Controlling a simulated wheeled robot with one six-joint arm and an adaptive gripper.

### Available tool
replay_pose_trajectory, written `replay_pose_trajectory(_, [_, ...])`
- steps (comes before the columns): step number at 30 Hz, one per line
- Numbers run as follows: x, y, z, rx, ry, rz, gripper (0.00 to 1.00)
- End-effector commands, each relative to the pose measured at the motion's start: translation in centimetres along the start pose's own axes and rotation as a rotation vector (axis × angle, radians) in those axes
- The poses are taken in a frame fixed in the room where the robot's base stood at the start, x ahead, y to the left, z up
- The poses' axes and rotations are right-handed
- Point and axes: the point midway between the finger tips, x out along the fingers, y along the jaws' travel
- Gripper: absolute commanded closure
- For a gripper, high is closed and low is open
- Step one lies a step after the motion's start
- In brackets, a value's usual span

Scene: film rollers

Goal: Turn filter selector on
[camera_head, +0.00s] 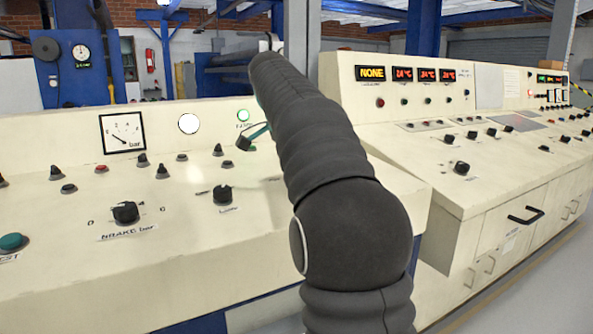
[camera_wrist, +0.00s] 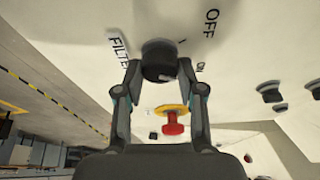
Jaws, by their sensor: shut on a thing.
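The filter selector (camera_wrist: 158,58) is a round black knob on the cream panel in the wrist view. The lettering FILTE, partly hidden, is beside it on the left, with OFF at the upper right and ON, partly blocked, at the right. My gripper (camera_wrist: 159,68) has one finger on each side of the knob and is shut on it. I cannot tell clearly which mark the knob points to. In the head view my dark arm hides the selector, and only a dark and teal bit of my gripper (camera_head: 254,136) shows left of the arm.
A red button on a yellow base (camera_wrist: 172,122) sits close to my fingers. Other black knobs (camera_wrist: 270,92) stand to the right. The head view shows the brake knob (camera_head: 125,212), a pressure gauge (camera_head: 123,132) and a second console (camera_head: 450,130) at the right.

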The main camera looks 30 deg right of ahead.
Motion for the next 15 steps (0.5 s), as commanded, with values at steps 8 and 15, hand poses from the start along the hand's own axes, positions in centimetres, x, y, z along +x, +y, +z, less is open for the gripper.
replay_pose_trajectory(8, [-0.02,-0.02,-0.04,0.033,0.001,0.009,0.96])
replay_pose_trajectory(15, [-0.03,-0.01,-0.04,0.034,0.001,0.010,0.96])
